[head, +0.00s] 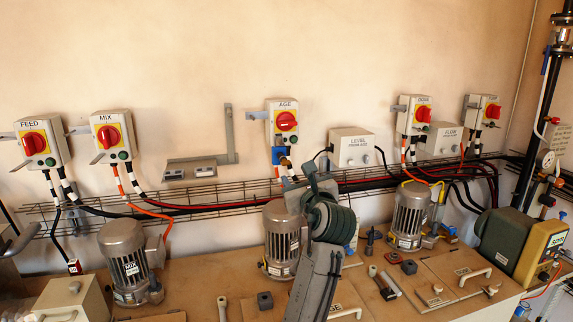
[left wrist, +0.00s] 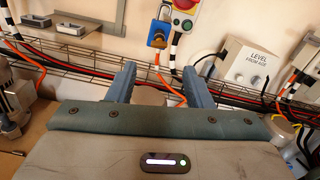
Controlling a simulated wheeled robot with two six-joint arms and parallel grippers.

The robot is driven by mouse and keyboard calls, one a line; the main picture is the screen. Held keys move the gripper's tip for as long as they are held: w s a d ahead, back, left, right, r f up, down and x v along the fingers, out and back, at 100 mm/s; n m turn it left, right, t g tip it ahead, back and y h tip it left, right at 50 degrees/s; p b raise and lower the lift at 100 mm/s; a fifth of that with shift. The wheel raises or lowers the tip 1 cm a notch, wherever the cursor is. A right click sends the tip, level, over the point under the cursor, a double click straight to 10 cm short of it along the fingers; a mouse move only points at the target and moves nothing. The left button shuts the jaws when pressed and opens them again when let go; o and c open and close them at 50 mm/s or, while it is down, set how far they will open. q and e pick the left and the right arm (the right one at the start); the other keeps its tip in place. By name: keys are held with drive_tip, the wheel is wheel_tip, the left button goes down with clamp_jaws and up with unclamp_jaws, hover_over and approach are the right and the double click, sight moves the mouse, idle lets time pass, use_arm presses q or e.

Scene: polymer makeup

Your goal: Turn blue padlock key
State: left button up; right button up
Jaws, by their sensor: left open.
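The blue padlock (head: 278,156) hangs below the AGE switch box (head: 284,118) on the wall. My left gripper (head: 311,170) is just below and right of the padlock in the head view. In the left wrist view its two blue-grey fingers (left wrist: 162,78) are spread, with nothing held between them. The padlock appears beyond the fingertips, apart from them. My right gripper is not in view.
A wire cable tray (head: 230,196) with red, black and orange cables runs along the wall below the boxes. The LEVEL box (head: 352,148) is right of the padlock. Motors, including the MIX motor (head: 130,262), stand on the bench below.

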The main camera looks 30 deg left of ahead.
sight(287, 164)
use_arm(q)
drive_tip(key=p+x, duration=0.3)
drive_tip(key=x, duration=0.6)
drive_tip(key=shift+s, duration=0.15)
drive_tip(key=shift+w+a, duration=0.25)
drive_tip(key=shift+a, duration=0.05)
drive_tip(key=shift+w+a+f, duration=0.1)
drive_tip(key=shift+w+a, duration=0.05)
drive_tip(key=c, duration=1)
